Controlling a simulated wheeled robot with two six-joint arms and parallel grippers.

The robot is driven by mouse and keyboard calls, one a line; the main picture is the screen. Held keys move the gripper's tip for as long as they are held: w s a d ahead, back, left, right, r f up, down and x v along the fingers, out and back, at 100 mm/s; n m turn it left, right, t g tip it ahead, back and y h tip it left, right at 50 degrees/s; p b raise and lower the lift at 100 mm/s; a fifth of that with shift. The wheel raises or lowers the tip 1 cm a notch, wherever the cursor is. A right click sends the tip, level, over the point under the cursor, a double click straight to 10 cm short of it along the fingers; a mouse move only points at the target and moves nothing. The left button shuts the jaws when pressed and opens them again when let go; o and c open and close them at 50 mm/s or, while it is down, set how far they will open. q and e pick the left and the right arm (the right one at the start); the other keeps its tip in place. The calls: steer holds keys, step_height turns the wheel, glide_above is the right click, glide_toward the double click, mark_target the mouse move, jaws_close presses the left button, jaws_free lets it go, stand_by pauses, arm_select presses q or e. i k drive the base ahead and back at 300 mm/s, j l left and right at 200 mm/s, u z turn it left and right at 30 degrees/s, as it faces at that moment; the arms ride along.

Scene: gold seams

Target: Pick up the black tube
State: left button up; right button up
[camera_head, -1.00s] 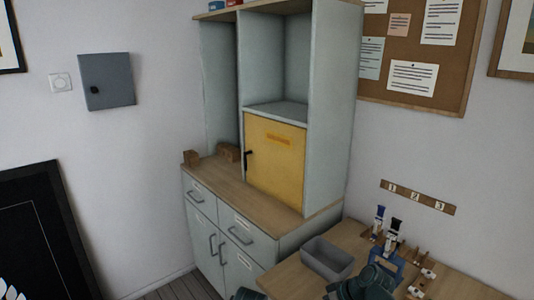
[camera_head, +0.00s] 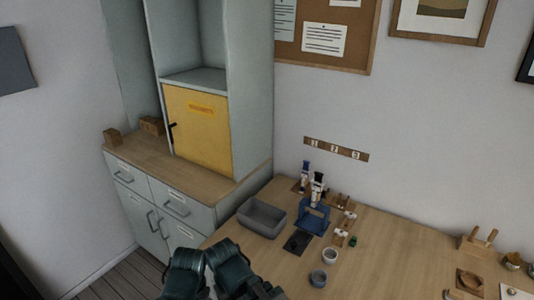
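A tube with a black top and a white band (camera_head: 318,186) stands upright at the blue stand (camera_head: 314,219) on the wooden desk. A similar tube with a blue top (camera_head: 306,174) stands just left of it and slightly farther back. How each tube is held at its base is too small to tell. Dark green parts of my own arms show at the bottom edge, well short of the tubes. I cannot make out the fingers of either gripper in this view.
A grey bin (camera_head: 262,217) stands left of the stand, and a black pad (camera_head: 298,242) lies in front. A white cup (camera_head: 330,256) and a grey cup (camera_head: 318,279) stand nearer. Small wooden holders (camera_head: 347,222) are right of the stand. The desk's middle right is clear.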

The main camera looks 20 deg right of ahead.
mark_target(317, 188)
steer(key=z, duration=1.05)
steer(key=i+j+z, duration=0.1)
steer(key=z, duration=0.2)
steer(key=j+z, duration=0.3)
steer(key=i+j, duration=0.15)
steer(key=j, duration=0.2)
steer(key=i+j, duration=0.15)
steer(key=j, duration=0.15)
steer(key=i+j, duration=0.15)
steer(key=j, duration=0.2)
